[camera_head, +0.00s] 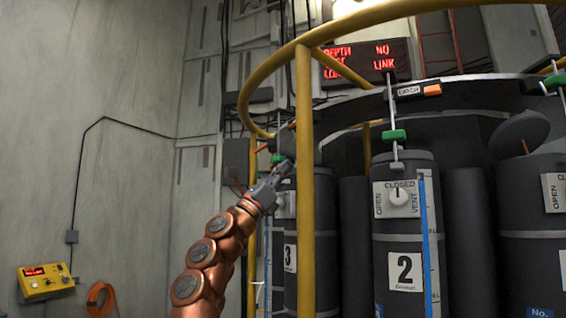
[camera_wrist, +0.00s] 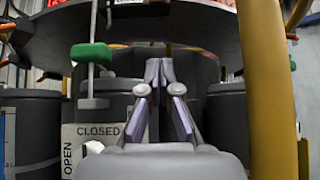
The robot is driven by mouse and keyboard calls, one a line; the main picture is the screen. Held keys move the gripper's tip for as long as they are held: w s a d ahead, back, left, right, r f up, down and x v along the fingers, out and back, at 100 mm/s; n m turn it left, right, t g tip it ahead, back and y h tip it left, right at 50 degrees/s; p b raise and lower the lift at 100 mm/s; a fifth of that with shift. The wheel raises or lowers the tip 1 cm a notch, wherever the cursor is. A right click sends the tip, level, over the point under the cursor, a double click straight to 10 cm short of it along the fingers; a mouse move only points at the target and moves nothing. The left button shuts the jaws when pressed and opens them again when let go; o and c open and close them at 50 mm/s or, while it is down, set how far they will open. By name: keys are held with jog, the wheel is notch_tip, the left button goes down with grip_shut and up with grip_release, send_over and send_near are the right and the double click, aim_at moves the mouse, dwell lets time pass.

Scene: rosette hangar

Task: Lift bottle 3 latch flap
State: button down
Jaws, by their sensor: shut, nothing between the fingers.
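Bottle 3 (camera_head: 290,225) is a dark grey cylinder with a white "3" plate, left of bottle 2 and partly behind a yellow post. Above it hang a green block (camera_head: 278,158) and a small orange piece (camera_head: 292,124) at the ring, possibly its latch flap; the arm and post crowd this area. My gripper (camera_head: 287,166) is shut and empty in front of the bottle's top. In the wrist view its fingertips (camera_wrist: 160,66) meet just below the dark ring, right of the green block (camera_wrist: 91,54). A white label is cut off at the top edge; no flap shows clearly there.
The yellow post (camera_head: 304,190) and curved rail (camera_head: 290,50) stand close right of and above my gripper. Bottle 2 (camera_head: 400,225) has an orange flap (camera_head: 432,90) on the ring above it. A yellow box (camera_head: 46,281) sits at lower left. The left side is open.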

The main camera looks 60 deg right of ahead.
notch_tip(320, 180, up, 9)
jog(key=s+d+p, duration=0.1)
jog(key=d+p, duration=0.1)
jog(key=p, duration=0.4)
jog(key=shift+d+r+p, duration=0.15)
jog(key=shift+d+p, duration=0.2)
jog(key=shift+d, duration=0.05)
